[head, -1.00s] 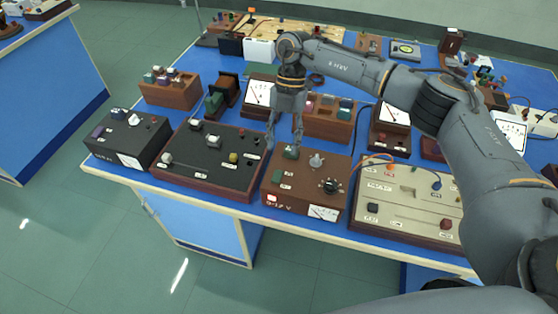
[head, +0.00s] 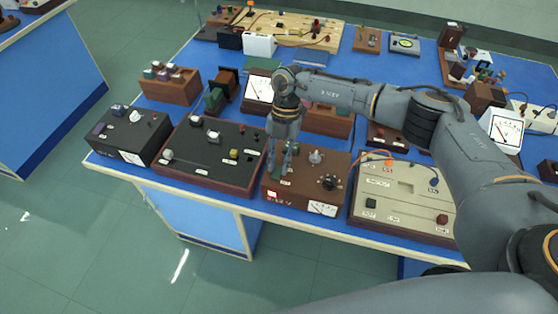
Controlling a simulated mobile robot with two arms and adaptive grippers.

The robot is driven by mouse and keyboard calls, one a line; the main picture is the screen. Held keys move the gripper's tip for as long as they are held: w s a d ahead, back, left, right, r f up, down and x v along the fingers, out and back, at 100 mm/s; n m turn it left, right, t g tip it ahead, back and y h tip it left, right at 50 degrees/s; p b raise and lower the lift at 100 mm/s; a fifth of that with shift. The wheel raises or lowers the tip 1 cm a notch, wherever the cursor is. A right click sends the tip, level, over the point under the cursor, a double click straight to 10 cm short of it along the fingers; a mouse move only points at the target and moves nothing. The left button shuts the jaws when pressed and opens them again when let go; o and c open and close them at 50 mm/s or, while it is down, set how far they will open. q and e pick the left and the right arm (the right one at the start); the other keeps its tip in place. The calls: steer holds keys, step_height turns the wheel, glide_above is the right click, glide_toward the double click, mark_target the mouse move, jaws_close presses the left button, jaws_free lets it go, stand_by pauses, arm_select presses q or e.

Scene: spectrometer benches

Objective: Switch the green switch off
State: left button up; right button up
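The brown wooden power box (head: 303,190) stands near the front edge of the blue bench. It has a grey knob (head: 315,157), a black knob (head: 328,183) and a meter at its front right corner. The green switch on its upper left is mostly hidden behind my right gripper. My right gripper (head: 280,174) points down over the left part of this box, its fingers apart and low at the switch's place. I cannot tell whether they touch the switch. My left gripper is not in view.
A black-topped box (head: 210,160) stands close on the left, and a cream panel (head: 400,195) with a red button stands on the right. Meter boxes and wooden blocks crowd the bench behind. Open floor lies in front.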

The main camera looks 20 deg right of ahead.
jaws_close()
steer(key=shift+s+r+t+h+p, duration=0.2)
steer(key=shift+r+t+h+p, duration=0.25)
steer(key=shift+p, duration=0.6)
steer(key=shift+s+a+f+t+p, duration=0.1)
steer(key=shift+a+t+p, duration=0.05)
steer(key=shift+t+p, duration=0.2)
steer(key=shift+s+f+t+h, duration=0.1)
steer(key=shift+f+t+h, duration=0.05)
steer(key=shift+t+h, duration=0.45)
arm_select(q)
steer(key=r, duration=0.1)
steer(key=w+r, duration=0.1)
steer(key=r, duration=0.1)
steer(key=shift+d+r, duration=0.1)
arm_select(e)
steer(key=o, duration=0.9)
jaws_free()
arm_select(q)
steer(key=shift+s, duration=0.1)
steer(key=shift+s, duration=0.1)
